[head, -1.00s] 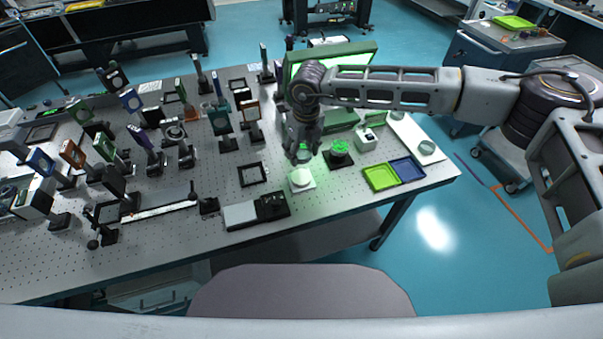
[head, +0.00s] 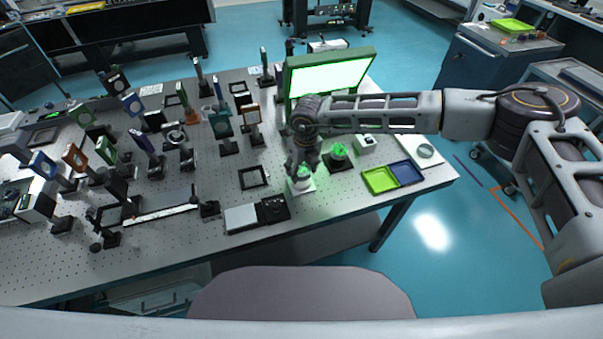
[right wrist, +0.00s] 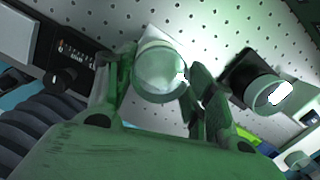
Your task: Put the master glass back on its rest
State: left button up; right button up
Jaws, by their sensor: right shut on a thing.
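The master glass appears as a clear round disc (right wrist: 160,72) between the fingers of my right gripper (right wrist: 162,62) in the right wrist view. The gripper is shut on it. In the head view my right gripper (head: 301,172) points down over a small white square rest (head: 302,187), with a greenish glint of glass at its fingertips. A pale corner of the rest (right wrist: 152,36) shows behind the disc in the right wrist view. The disc is over the rest; I cannot tell whether they touch. My left gripper is out of view.
A black-based holder with a green-lit round glass (head: 340,152) stands close to the right of the gripper. A green tray (head: 379,180) and a blue tray (head: 406,172) lie farther right. A grey-and-black device (head: 256,214) is at front left. A bright panel (head: 330,78) stands behind.

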aim_at(302, 170)
jog(key=shift+f, duration=1.4)
jog(key=shift+f, duration=0.2)
jog(key=o, duration=1.2)
jog(key=shift+o, duration=0.2)
jog(key=shift+r, duration=0.15)
jog(key=shift+r, duration=0.25)
jog(key=r, duration=0.7)
jog(key=s+d+r+b, duration=0.1)
jog(key=r, duration=0.3)
jog(key=shift+s+r, duration=0.1)
jog(key=shift+r, duration=0.1)
jog(key=shift+a, duration=0.1)
